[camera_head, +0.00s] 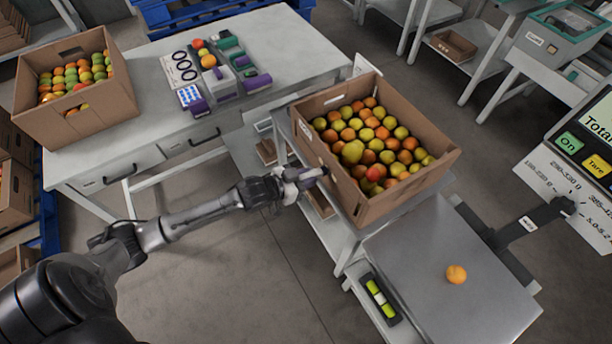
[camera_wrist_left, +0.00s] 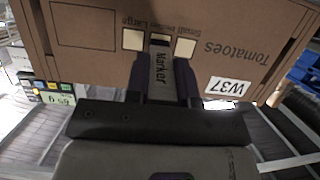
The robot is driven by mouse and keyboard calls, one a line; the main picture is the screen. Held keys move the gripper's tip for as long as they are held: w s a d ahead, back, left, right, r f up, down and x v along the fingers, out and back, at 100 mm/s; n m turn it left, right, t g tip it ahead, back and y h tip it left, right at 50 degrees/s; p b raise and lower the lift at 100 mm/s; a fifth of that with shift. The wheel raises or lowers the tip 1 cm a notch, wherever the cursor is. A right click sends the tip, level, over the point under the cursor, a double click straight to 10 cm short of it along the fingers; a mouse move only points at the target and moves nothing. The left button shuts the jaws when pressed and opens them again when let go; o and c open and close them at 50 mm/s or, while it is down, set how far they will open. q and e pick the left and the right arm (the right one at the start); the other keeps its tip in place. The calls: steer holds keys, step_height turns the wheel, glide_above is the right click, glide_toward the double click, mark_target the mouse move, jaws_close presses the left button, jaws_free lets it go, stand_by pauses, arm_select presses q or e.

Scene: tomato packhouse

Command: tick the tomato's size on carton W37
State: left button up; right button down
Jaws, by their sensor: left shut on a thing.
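Carton W37 (camera_head: 338,182) is an open brown box full of mixed tomatoes. In the left wrist view its printed face (camera_wrist_left: 215,50) appears upside down, with a white W37 label (camera_wrist_left: 228,86). A row of pale size boxes sits under the words Small, Medium, Large; the left (camera_wrist_left: 133,39) and right (camera_wrist_left: 185,47) ones look blank. My left gripper (camera_head: 308,176) is shut on a marker (camera_wrist_left: 161,72), held in front of the middle box and partly hiding it. Whether the tip touches cannot be told. A single orange tomato (camera_head: 457,274) lies on the steel scale plate (camera_head: 415,255).
A scale display (camera_head: 600,120) and a size card (camera_head: 560,185) stand at the right. Another tomato carton (camera_head: 75,125) and a tray of small items (camera_head: 215,75) are on the table (camera_head: 285,40) behind. A bench edge runs below carton W37. Open floor (camera_head: 245,260) lies before it.

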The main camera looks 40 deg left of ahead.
arm_select(q)
steer(key=shift+d+r, duration=0.15)
steer(key=shift+w+a+f, duration=0.1)
steer(key=shift+a+f, duration=0.3)
steer(key=shift+f, duration=0.05)
stand_by(0.5)
steer(key=shift+d+r, duration=0.15)
steer(key=shift+r, duration=0.05)
stand_by(0.4)
steer(key=shift+s+r+p, duration=0.1)
steer(key=shift+s+p, duration=0.4)
steer(key=shift+p, duration=0.2)
steer(key=s+p, duration=0.1)
steer(key=s+a+p, duration=0.1)
steer(key=s, duration=0.1)
steer(key=s+a+p, duration=0.1)
steer(key=shift+s, duration=0.35)
stand_by(0.5)
